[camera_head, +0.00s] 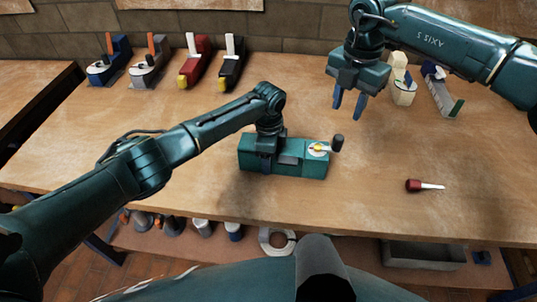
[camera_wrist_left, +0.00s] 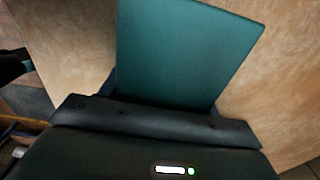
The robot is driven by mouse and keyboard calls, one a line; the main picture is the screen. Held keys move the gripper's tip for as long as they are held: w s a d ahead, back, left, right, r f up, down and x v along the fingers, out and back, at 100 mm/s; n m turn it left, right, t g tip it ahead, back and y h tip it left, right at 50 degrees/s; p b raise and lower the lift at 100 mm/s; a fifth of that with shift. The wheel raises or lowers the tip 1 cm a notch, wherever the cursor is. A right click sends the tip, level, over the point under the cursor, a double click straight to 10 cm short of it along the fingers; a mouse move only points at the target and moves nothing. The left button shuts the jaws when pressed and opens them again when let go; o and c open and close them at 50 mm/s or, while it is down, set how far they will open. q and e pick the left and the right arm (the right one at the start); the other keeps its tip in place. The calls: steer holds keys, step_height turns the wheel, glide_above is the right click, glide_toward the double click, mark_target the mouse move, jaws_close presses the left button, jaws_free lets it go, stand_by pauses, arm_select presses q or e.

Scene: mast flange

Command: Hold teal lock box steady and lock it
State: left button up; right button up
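The teal lock box (camera_head: 312,170) sits on the wooden table in the middle of the head view. Its right end carries a white dial with a yellow centre (camera_head: 318,149) and a lever with a dark knob (camera_head: 338,142) pointing right. My left gripper (camera_head: 267,160) straddles the left part of the box from above, with a blue finger against its front face. In the left wrist view the teal box (camera_wrist_left: 185,50) fills the space between the fingers, which are mostly hidden. My right gripper (camera_head: 348,104) is open and empty, above the table behind the dial.
A red-handled screwdriver (camera_head: 415,186) lies at the right. Several block planes or similar tools, including a red one (camera_head: 195,66), stand along the back left. A cream object (camera_head: 403,90) and a grey-green tool (camera_head: 440,92) stand behind my right arm. The table's front centre is clear.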

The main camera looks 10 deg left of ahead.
arm_select(q)
steer(key=c, duration=0.6)
steer(key=shift+c, duration=0.2)
arm_select(e)
steer(key=shift+o, duration=0.7)
steer(key=s+a+f+g+y, duration=0.2)
steer(key=s+f+g+y, duration=0.1)
steer(key=s+f+y, duration=0.15)
steer(key=m+t+y, duration=1)
steer(key=m+y, duration=0.2)
steer(key=m, duration=0.3)
glide_toward(339, 137)
steer(key=x, duration=1)
